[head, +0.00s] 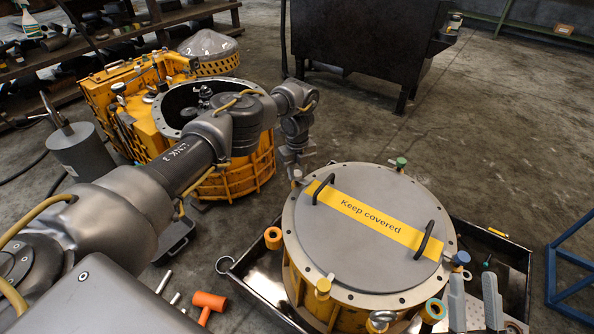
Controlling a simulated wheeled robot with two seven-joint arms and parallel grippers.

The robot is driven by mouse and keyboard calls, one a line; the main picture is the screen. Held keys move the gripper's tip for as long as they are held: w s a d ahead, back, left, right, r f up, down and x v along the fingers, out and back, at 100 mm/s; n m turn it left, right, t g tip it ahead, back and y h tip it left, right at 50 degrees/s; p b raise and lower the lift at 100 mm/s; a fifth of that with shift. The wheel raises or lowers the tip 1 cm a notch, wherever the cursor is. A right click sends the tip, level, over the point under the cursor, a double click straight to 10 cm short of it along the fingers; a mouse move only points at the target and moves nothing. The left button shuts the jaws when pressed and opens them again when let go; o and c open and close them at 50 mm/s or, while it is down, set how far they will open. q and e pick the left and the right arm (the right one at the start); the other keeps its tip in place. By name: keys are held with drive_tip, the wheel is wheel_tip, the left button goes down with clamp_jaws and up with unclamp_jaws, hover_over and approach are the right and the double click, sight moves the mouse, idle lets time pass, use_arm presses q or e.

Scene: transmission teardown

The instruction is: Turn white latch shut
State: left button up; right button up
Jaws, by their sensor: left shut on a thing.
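A round yellow housing has a grey lid (360,255) with two dark handles and a yellow strip reading "Keep covered". My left arm reaches across from the left. My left gripper (297,168) points down at the lid's far-left rim and is shut on a small pale piece there, apparently the white latch (297,175). The gripper hides most of it, so its turn angle cannot be told. Two light grey fingers, apparently my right gripper (475,303), stand apart and empty at the lower right, beside the housing.
Around the rim sit a green latch (400,162), a blue one (461,258) and a yellow one (322,287). The housing stands in a dark tray (515,252). A second, open yellow housing (240,176) is behind my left arm. An orange mallet (209,301) lies left of the tray.

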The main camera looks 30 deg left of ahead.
sight(297, 173)
use_arm(q)
drive_tip(key=o, duration=1)
drive_tip(key=shift+c, duration=0.2)
drive_tip(key=shift+r, duration=0.15)
drive_tip(key=shift+r, duration=0.35)
wheel_tip(297, 173, up, 5)
drive_tip(key=shift+w+r+p, duration=0.1)
drive_tip(key=shift+p, duration=1)
wheel_tip(297, 173, up, 5)
drive_tip(key=shift+f+p, duration=0.2)
drive_tip(key=shift+p, duration=0.75)
use_arm(e)
wheel_tip(297, 173, down, 10)
drive_tip(key=w+d+g+h, duration=0.1)
drive_tip(key=g+h, duration=0.4)
drive_tip(key=g, duration=0.2)
drive_tip(key=shift+w+m, duration=0.4)
drive_tip(key=shift+f, duration=0.1)
